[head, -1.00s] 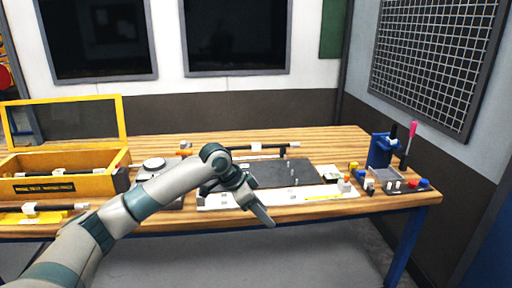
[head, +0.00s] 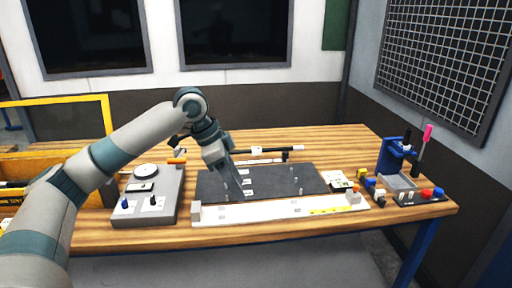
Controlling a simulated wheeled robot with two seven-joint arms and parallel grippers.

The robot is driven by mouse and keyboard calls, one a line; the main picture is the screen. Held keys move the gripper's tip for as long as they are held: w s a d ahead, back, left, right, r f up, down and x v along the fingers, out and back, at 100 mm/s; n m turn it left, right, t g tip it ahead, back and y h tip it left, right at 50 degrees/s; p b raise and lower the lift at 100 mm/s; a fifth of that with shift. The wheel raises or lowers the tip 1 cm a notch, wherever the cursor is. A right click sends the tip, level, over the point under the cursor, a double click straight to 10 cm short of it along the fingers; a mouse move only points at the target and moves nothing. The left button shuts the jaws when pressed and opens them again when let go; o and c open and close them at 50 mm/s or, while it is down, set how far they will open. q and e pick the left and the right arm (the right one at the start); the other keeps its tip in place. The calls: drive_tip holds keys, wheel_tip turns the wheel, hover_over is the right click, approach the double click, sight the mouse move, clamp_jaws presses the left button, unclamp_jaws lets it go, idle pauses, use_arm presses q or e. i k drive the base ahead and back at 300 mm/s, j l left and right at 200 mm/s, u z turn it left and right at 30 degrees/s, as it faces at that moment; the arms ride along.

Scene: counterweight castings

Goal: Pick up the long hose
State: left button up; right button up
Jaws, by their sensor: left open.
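A long black hose (head: 277,150) with pale fittings lies at the back of the wooden table, behind a dark mat (head: 300,185). Its left part is hidden behind my left arm. My left gripper (head: 240,191) is open, pointing down over the left part of the mat, in front of the hose and apart from it. The fingers look empty. My right gripper is not in view.
A grey device (head: 148,212) with knobs stands left of the mat, and a yellow box (head: 108,125) is at the far left, partly behind my arm. A white strip (head: 275,211) lies along the front. Small coloured parts and a blue holder (head: 391,157) are at the right.

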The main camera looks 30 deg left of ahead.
sight(255, 150)
drive_tip(key=i+j, duration=1.25)
drive_tip(key=i, duration=0.05)
